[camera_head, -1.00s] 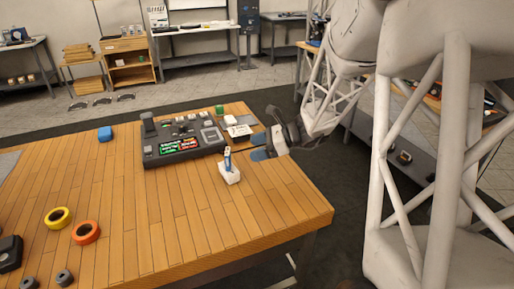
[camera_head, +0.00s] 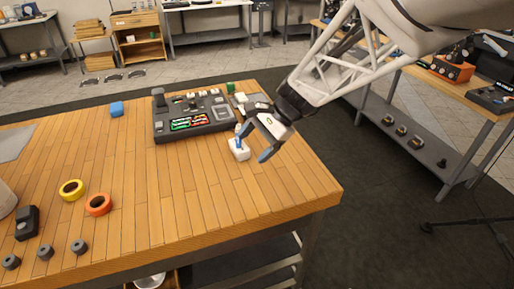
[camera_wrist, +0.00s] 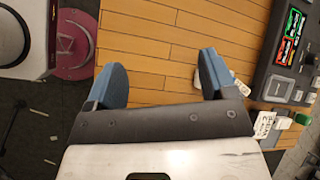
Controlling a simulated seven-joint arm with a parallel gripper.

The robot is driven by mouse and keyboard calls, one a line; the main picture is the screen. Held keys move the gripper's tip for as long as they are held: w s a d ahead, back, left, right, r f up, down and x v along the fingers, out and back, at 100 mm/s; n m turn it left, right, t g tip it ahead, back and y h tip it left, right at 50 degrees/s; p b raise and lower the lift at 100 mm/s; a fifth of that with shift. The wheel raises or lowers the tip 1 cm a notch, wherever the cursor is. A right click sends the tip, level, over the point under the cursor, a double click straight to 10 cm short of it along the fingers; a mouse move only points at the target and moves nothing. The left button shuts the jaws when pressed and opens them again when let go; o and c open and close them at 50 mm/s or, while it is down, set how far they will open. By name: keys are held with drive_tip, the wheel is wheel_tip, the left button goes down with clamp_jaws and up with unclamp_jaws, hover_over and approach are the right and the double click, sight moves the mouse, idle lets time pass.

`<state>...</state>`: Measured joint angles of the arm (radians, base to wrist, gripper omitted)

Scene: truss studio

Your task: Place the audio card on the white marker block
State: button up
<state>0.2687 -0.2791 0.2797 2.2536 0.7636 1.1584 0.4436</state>
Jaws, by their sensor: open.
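The white marker block (camera_head: 239,152) sits on the wooden table, right of its middle. My gripper (camera_head: 253,143) is open and points down beside the block, partly covering that area in the head view. In the wrist view, the open fingers (camera_wrist: 160,75) have only bare wood between them. A bit of blue and white shows just outside the right finger. A white card with dark marks (camera_wrist: 264,124) lies near the table edge; I cannot tell for certain which piece is the audio card.
A dark console (camera_head: 193,118) with lit green and red panels stands left of my gripper. The front right of the table is clear.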

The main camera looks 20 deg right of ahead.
drive_tip(key=s+r+n+t+h, duration=0.1)
drive_tip(key=s+r+n+h, duration=0.3)
drive_tip(key=s+n+h, duration=0.4)
drive_tip(key=shift+s+a+r+n+t, duration=0.2)
drive_tip(key=shift+s+a+n+t, duration=0.2)
drive_tip(key=shift+s+n, duration=3.05)
drive_tip(key=shift+s+m, duration=1.05)
